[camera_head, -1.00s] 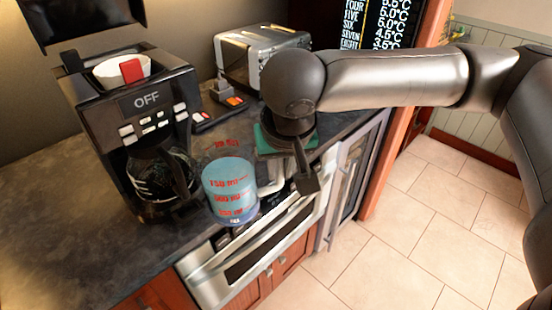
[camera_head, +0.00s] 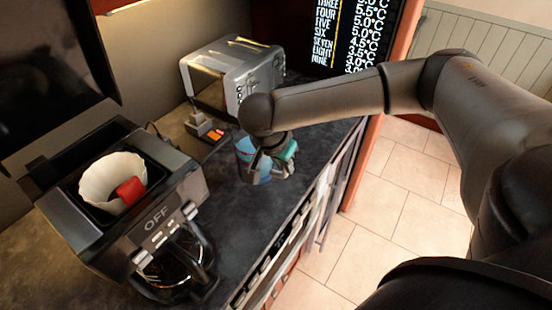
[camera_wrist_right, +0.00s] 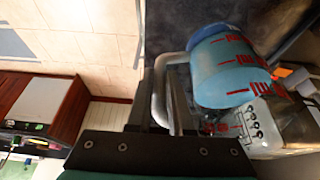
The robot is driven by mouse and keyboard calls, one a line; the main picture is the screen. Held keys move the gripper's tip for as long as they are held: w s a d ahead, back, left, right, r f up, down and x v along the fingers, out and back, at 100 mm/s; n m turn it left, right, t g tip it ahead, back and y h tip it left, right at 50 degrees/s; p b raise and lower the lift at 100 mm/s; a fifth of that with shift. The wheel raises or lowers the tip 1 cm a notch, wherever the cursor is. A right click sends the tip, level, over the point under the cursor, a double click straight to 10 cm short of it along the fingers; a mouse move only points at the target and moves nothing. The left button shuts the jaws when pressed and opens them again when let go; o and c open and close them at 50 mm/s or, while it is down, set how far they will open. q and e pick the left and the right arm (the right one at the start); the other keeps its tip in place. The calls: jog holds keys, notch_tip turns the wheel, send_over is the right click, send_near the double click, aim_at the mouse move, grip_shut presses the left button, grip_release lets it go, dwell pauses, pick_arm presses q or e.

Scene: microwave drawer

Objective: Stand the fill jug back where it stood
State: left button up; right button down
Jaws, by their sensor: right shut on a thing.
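The fill jug (camera_head: 250,158) is clear with blue liquid and red markings. In the head view it is over the counter, in front of the toaster and to the right of the coffee maker. My right gripper (camera_head: 276,166) is at its right side, shut on the jug. The wrist view shows the jug (camera_wrist_right: 230,65) close up, with a grey handle bar beside it and the dark gripper body (camera_wrist_right: 150,150) below. The exact grip is partly hidden, and I cannot tell whether the jug's base touches the counter. My left gripper is not in view.
The coffee maker (camera_head: 95,245) stands at the left, with a white filter (camera_head: 112,180) and its carafe. A silver toaster (camera_head: 232,75) is behind the jug. A small device with an orange switch (camera_head: 216,134) lies left of the jug. Dark counter (camera_head: 235,215) is bare in front.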

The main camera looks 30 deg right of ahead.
aim_at(282, 177)
jog(key=shift+w, duration=0.4)
jog(key=shift+s+r, duration=0.1)
jog(key=shift+s, duration=0.05)
jog(key=shift+p, duration=0.65)
notch_tip(282, 177, down, 3)
jog(key=shift+f+b, duration=0.2)
jog(key=shift+b, duration=0.1)
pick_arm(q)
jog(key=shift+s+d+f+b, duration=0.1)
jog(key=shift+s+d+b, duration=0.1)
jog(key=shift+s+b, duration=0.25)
pick_arm(e)
jog(key=shift+f, duration=1.6)
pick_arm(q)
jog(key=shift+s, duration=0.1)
